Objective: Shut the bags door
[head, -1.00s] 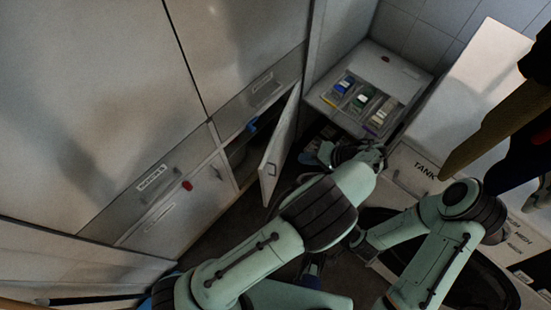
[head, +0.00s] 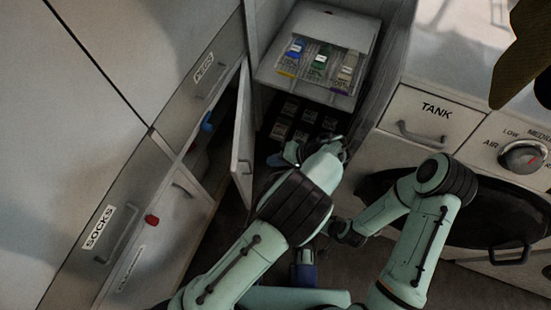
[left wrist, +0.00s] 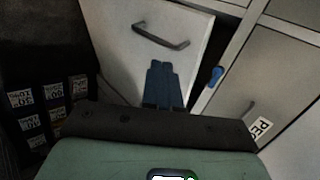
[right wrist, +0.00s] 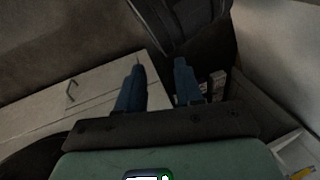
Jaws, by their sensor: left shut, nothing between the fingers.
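A grey cabinet door (head: 243,140) stands ajar below the drawer labelled PEGS, and I see no readable "bags" label on it. In the left wrist view the same door (left wrist: 125,45) shows its bar handle. My left gripper (head: 288,154) is to the right of the door in the head view. In the left wrist view its blue fingers (left wrist: 163,82) are shut, empty, and in front of the door's face; contact cannot be told. My right gripper (head: 304,274) is low in the head view. In the right wrist view its fingers (right wrist: 158,78) are apart and empty.
A blue item (head: 207,122) shows in the cabinet opening. The SOCKS drawer (head: 98,228) is at left. The TANK drawer (head: 432,115) and a knob panel (head: 521,155) are at right.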

